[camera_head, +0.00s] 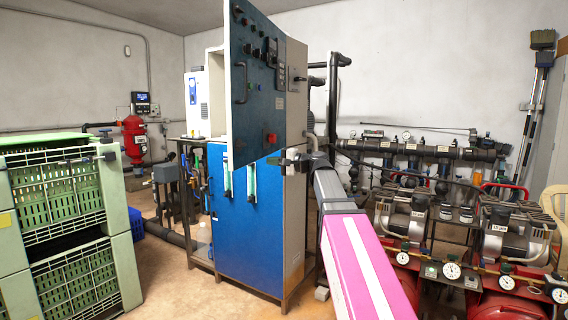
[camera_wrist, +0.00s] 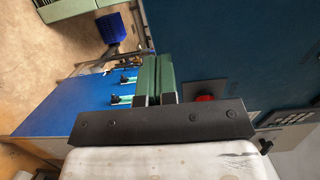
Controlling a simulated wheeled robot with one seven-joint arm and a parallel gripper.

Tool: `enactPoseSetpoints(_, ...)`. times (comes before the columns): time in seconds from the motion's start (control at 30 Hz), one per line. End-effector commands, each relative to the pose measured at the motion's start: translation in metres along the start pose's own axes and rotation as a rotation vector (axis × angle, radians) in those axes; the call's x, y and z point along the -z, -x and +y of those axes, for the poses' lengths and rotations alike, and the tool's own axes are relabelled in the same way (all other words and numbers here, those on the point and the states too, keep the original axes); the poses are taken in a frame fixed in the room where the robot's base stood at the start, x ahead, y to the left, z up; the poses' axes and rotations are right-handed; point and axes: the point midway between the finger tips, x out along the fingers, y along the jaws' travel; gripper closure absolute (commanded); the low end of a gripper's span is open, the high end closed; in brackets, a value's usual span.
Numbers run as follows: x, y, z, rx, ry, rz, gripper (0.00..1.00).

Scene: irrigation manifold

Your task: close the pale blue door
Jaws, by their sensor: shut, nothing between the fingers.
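No plainly pale blue door shows. A dark blue-teal door (camera_head: 257,100) with a handle, knobs and a red button forms the upper front of the cabinet and appears swung outward, its pale edge showing. It fills the upper right of the wrist view (camera_wrist: 230,40). Below is a bright blue panel (camera_head: 247,225), also in the wrist view (camera_wrist: 62,105), with two teal-and-white handles. My gripper (camera_head: 285,162) is near the door's lower right area in the head view. In the wrist view its green fingers (camera_wrist: 157,60) are together and empty, beside the red button. Contact with the door cannot be told.
Green crates (camera_head: 62,195) are stacked at the left. A red tank (camera_head: 134,138) stands behind them. Pumps and gauges (camera_head: 450,230) crowd the right side. Bare floor (camera_head: 170,270) lies between the crates and the cabinet. A blue crate (camera_wrist: 103,30) shows in the wrist view.

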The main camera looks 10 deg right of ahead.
Motion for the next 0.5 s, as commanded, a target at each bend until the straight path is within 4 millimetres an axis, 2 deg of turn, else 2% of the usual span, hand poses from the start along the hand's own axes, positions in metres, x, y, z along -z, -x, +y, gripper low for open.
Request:
enactPoseSetpoints(0.03,0.001,-0.011,0.0,0.0,0.0,-0.002,1.0)
enactPoseSetpoints(0.2,0.001,-0.038,0.0,0.0,0.0,-0.001,1.0)
enactPoseSetpoints(0.5,0.0,-0.059,0.0,-0.001,0.0,0.001,1.0)
